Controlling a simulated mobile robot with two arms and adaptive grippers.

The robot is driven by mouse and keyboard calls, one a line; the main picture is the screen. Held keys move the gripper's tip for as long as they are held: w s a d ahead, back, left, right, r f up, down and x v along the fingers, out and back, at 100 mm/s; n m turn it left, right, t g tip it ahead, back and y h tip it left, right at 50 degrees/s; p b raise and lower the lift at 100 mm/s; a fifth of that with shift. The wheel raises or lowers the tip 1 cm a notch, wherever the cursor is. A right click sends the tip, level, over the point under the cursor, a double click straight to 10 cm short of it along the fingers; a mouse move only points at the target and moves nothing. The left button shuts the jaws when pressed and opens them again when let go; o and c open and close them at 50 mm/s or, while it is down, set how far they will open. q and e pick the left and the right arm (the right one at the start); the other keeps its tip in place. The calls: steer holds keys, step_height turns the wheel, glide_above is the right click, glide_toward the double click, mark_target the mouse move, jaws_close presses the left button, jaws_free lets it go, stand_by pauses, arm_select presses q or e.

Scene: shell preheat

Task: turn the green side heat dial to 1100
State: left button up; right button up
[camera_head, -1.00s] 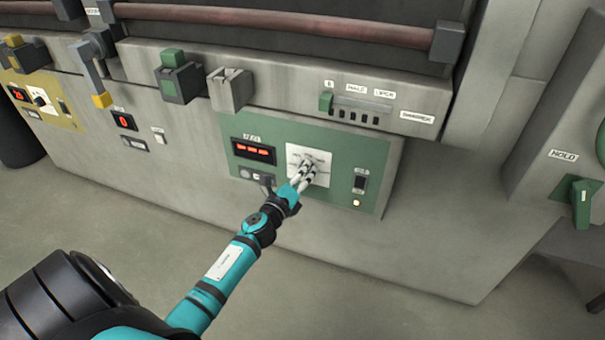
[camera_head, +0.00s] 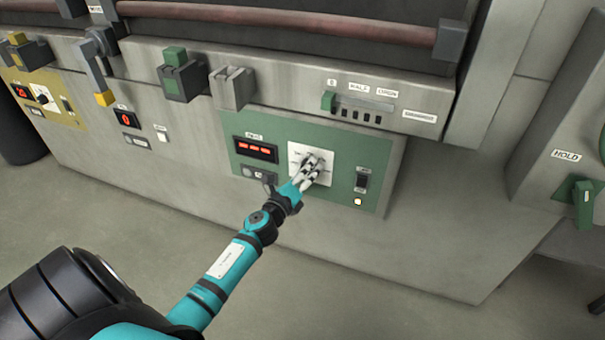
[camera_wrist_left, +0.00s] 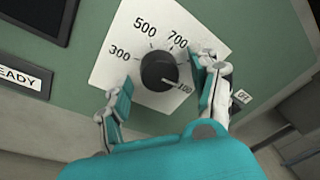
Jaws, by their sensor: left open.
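The green side panel (camera_head: 235,140) carries a white scale plate (camera_wrist_left: 150,25) with a black round heat dial (camera_wrist_left: 158,70). In the left wrist view the plate reads 300, 500 and 700, and a number ending in "100" sits at lower right. The dial's white pointer aims at that last number, partly cut by a finger. My left gripper (camera_wrist_left: 164,80) is open, with one finger on each side of the dial. No finger clearly touches it. My right gripper is not in view.
A red digit display (camera_head: 255,149) sits left of the plate, its digits too small to read. A black switch (camera_head: 361,181) and a lit lamp (camera_head: 357,201) are to the right. A ledge with a slider (camera_head: 327,101) runs above. The floor in front is clear.

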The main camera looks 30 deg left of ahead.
arm_select(q)
steer(key=s+d, duration=0.1)
steer(key=s, duration=1.1)
steer(key=shift+d, duration=0.15)
steer(key=s+f+n+t+b, duration=0.4)
steer(key=f+n+b, duration=0.25)
steer(key=n, duration=1.05)
steer(key=x, duration=1.7)
steer(key=shift+w+r+b, duration=0.2)
steer(key=shift+b, duration=0.1)
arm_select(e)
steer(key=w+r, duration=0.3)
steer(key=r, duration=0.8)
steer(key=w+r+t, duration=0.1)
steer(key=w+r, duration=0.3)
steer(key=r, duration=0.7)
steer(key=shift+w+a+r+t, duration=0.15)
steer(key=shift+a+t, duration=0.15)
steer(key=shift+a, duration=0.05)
arm_select(q)
steer(key=shift+c, duration=0.5)
